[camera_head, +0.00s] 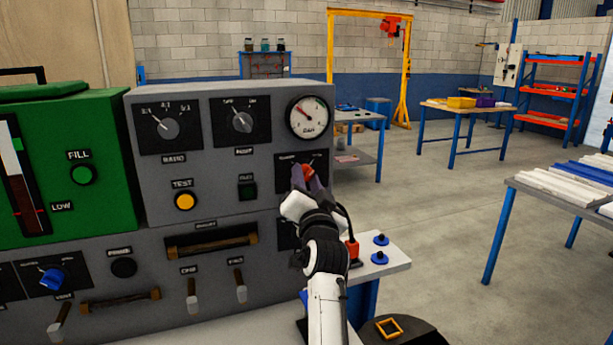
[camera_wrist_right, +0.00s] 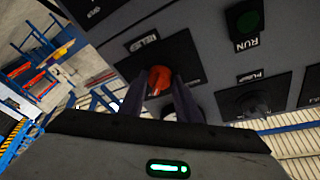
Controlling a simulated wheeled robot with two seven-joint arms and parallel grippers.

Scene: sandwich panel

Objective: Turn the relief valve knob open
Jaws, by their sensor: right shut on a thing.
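The relief valve knob (camera_head: 307,171) is red and sits on a black plate (camera_head: 287,159) on the right side of the grey panel, below the round gauge. My right gripper (camera_head: 305,180) is at the knob, its fingers on either side of it and shut on it. In the right wrist view the red knob (camera_wrist_right: 159,80) shows between the two dark fingers (camera_wrist_right: 160,100). The fingers hide part of the knob and its plate, so its exact angle is hard to tell. My left gripper is not in view.
The grey panel (camera_head: 226,180) also carries two dark selector knobs, a yellow TEST button (camera_head: 185,201), a green RUN button (camera_head: 247,191) and the pressure gauge (camera_head: 310,117). A green unit (camera_head: 107,150) stands left. Open floor and work tables lie to the right.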

